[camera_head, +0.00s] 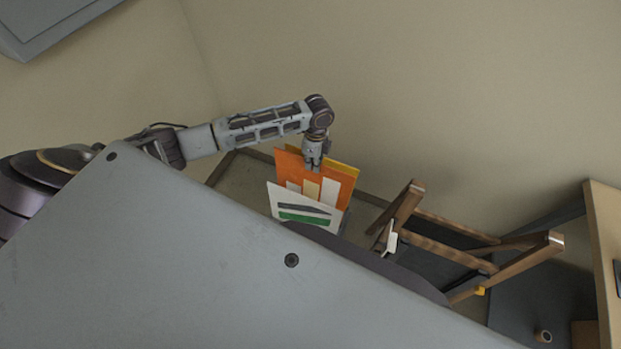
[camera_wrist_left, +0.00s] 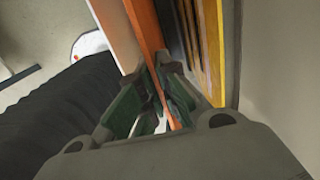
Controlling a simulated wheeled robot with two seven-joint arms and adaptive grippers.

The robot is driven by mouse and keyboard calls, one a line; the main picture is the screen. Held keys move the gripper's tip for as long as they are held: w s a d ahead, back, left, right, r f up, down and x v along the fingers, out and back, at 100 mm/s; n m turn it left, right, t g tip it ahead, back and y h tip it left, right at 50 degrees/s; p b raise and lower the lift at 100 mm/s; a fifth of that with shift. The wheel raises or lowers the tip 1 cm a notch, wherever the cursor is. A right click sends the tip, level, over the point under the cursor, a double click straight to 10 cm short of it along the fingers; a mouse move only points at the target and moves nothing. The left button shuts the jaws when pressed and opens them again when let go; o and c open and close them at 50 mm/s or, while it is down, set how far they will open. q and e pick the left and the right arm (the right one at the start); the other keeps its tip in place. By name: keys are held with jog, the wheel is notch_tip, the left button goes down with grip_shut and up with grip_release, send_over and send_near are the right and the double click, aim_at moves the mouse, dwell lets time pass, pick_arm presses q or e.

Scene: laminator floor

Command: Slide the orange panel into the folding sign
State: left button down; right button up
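The orange panel (camera_head: 341,172) stands upright and tilted among other panels, with white and pale blocks on its face. My left gripper (camera_head: 313,166) reaches its top edge from above. In the left wrist view the orange panel (camera_wrist_left: 144,22) runs between the converging fingertips (camera_wrist_left: 158,82), which look closed on its edge; finger shadow hides the exact contact. The folding sign appears to be the wooden A-frame (camera_head: 452,228) to the right, standing with its legs spread. The large grey surface in front hides its lower left part. My right gripper is not in view.
A white panel with a green band (camera_head: 304,218) stands in front of the orange panel, and a yellow panel (camera_head: 348,168) behind it. A beige wall is close behind. A wooden-edged unit (camera_head: 603,250) stands at the far right.

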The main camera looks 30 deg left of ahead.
pick_arm(q)
notch_tip(320, 180, up, 7)
jog(key=shift+w, duration=0.4)
dwell(0.7)
jog(key=shift+a, duration=0.15)
